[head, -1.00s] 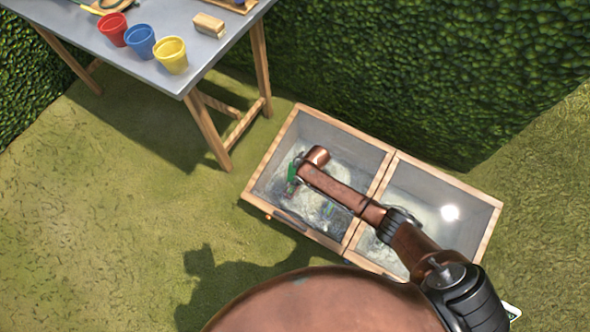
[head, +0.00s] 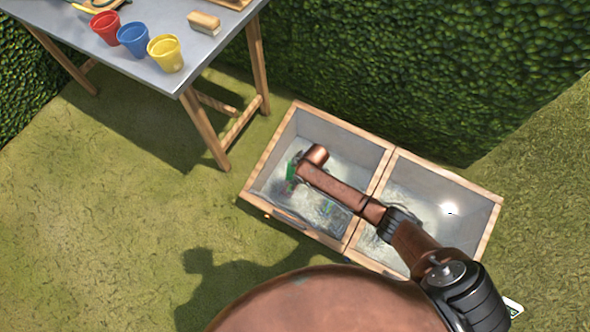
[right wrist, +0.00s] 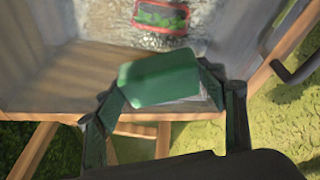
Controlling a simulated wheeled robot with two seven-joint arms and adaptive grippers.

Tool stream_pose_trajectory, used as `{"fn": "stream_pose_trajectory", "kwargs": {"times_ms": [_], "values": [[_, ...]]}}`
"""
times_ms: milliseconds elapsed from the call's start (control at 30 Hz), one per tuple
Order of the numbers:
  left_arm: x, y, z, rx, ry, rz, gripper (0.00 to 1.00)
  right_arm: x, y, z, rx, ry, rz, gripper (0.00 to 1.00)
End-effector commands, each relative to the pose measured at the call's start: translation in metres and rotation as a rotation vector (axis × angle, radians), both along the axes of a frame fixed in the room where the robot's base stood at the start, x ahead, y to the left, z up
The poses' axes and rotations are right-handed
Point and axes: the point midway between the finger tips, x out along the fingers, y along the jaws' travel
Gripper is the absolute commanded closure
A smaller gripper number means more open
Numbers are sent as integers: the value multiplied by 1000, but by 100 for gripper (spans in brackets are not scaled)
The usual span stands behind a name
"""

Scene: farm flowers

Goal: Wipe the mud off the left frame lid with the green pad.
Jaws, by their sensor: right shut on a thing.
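The left frame lid (head: 345,143) is a wood-edged glass pane in the head view, with pale, mottled smears over its middle and lower part. My right gripper (head: 291,180) is over the left half of this lid, its arm reaching across from the lower right. It is shut on the green pad (right wrist: 160,78), which sits between the two fingers in the right wrist view. The pad shows as a small green patch in the head view (head: 290,171). I cannot tell whether the pad touches the glass. My left gripper is out of view.
The right frame lid (head: 470,205) adjoins the left one, with a bright glare and smears. A table with red (head: 105,27), blue (head: 133,40) and yellow (head: 165,53) pots and a brush-like block (head: 204,22) stands at the upper left. A hedge (head: 420,70) is behind. Grass lies left.

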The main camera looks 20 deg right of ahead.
Motion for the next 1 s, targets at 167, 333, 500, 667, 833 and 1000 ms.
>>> {"fn": "stream_pose_trajectory", "kwargs": {"times_ms": [167, 333, 500, 667, 833, 1000], "values": [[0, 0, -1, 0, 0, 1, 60, 0, 0, -2, 0, 0, 0, 55], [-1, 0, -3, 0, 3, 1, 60, 0, -1, -5, 0, 1, 0, 55], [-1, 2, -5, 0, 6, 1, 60, 1, -1, -8, 0, 0, 0, 55], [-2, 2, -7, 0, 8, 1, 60, 1, -2, -11, 0, 0, 0, 55], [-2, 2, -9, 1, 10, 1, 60, 2, -2, -14, 0, 0, 0, 55], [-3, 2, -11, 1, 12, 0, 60, 2, -3, -18, 0, 0, 0, 55]]}}
